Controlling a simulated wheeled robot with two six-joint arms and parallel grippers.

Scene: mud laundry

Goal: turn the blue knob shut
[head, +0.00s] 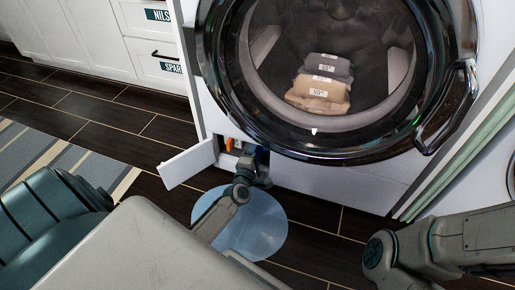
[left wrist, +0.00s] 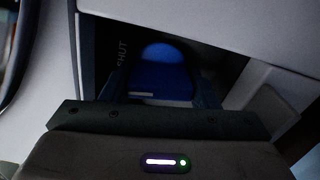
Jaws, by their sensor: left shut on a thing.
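The blue knob (left wrist: 162,72) sits in a dark recess in the left wrist view, beside the printed word SHUT (left wrist: 122,54). My left gripper (left wrist: 162,98) has a finger on either side of the knob and is shut on it.
A white flap (head: 188,163) stands open left of the opening, with something orange (head: 229,144) just inside. A round blue puddle or mat (head: 262,232) lies on the dark floor below. The washer's large round door (head: 440,130) hangs above. A striped rug (head: 50,165) lies at left.

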